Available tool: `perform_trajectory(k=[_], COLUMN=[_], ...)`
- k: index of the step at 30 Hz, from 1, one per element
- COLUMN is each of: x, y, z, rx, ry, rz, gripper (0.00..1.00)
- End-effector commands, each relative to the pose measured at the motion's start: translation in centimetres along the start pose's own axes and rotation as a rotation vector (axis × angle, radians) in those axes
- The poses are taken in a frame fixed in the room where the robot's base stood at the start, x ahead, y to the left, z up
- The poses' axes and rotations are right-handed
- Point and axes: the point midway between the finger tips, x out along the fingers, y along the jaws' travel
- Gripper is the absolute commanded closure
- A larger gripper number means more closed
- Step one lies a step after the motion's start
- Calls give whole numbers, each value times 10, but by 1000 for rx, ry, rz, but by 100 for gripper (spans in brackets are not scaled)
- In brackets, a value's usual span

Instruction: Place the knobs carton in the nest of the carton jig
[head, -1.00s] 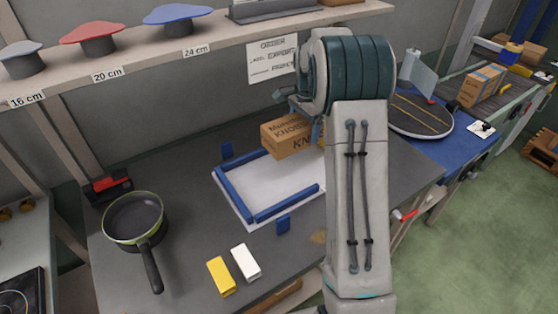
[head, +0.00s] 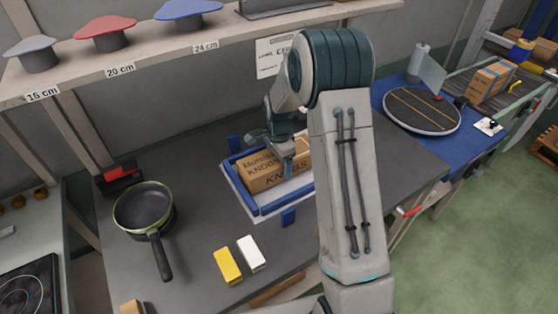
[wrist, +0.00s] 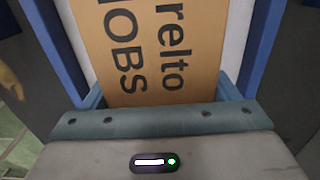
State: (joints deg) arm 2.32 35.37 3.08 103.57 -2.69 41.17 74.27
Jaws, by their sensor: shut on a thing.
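The knobs carton (head: 262,177) is a brown box with dark KNOBS lettering. In the head view it is within the outline of the carton jig, whose blue rails (head: 285,201) edge a white base. I cannot tell whether it rests on the base or hangs just above it. My gripper (head: 289,152) is shut on the carton from above; my arm hides its right end. In the wrist view the carton (wrist: 150,45) lies between two blue rails (wrist: 262,45), with a white strip showing beside it on the right.
A frying pan (head: 143,207) stands left of the jig. A yellow block (head: 228,266) and a white block (head: 251,253) lie in front of it. A shelf with coloured lids (head: 101,33) runs above. A round turntable (head: 421,110) is on the blue table at right.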

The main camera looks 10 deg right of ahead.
Motion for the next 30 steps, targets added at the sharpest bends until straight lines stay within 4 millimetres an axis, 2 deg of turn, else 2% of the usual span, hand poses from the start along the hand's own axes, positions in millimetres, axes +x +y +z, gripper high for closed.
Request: perform_trajectory(k=[12,13,15,25,30], x=[9,9,8,2,-25], y=[0,0,0,0,-1], z=[0,0,0,0,-1], rx=[-1,-1,-1,-1,-1], ry=[1,0,0,1,3], rz=[-1,-1,-1,-2,-7], gripper=[48,16,0,0,0])
